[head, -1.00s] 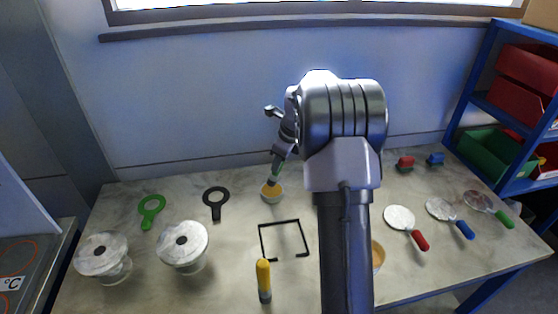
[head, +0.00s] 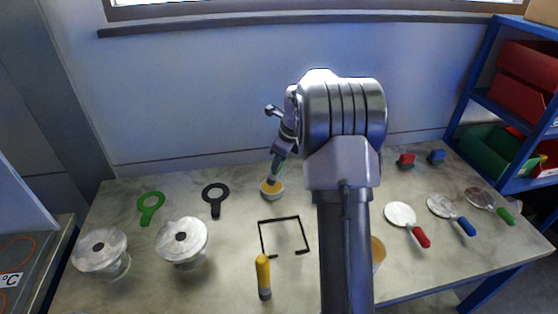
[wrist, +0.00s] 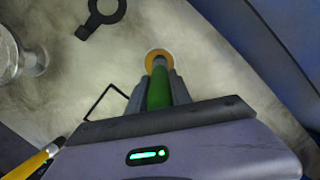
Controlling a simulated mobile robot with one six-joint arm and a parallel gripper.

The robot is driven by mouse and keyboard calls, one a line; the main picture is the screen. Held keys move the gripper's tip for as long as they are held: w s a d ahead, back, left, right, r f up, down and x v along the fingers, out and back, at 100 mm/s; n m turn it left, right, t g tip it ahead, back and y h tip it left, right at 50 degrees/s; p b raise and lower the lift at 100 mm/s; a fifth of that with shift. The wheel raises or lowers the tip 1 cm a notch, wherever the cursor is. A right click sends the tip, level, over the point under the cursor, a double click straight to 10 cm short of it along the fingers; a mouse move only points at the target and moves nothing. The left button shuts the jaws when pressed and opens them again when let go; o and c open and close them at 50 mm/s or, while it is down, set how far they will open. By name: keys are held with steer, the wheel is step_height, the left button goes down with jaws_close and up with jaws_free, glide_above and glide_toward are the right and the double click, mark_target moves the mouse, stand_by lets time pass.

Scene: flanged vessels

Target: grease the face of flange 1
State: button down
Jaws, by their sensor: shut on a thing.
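My gripper (wrist: 158,94) is shut on a green-handled brush (wrist: 159,90), which points down. The brush's lower end is at a small pot with yellowish contents (head: 272,190); the pot also shows in the wrist view (wrist: 158,56). I cannot tell how deep the bristles sit. Two pale flanged vessels stand at the front left: one at the far left (head: 99,250) and one to its right (head: 181,240). Each has a round upward face with a dark central hole. No number is readable on either. The gripper is right of and behind both vessels.
A green ring tool (head: 150,207) and a black one (head: 215,200) lie behind the vessels. A black square outline (head: 284,220) and a yellow-handled tool (head: 263,277) are in front of the pot. Several round paddles, one red-handled (head: 402,214), lie at right. My arm hides part of the table.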

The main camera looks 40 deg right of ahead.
steer(key=shift+f+b, duration=0.3)
steer(key=shift+f, duration=0.3)
stand_by(1.1)
step_height(320, 180, up, 7)
steer(key=p, duration=0.6)
steer(key=shift+r, duration=0.15)
steer(key=shift+f, duration=0.2)
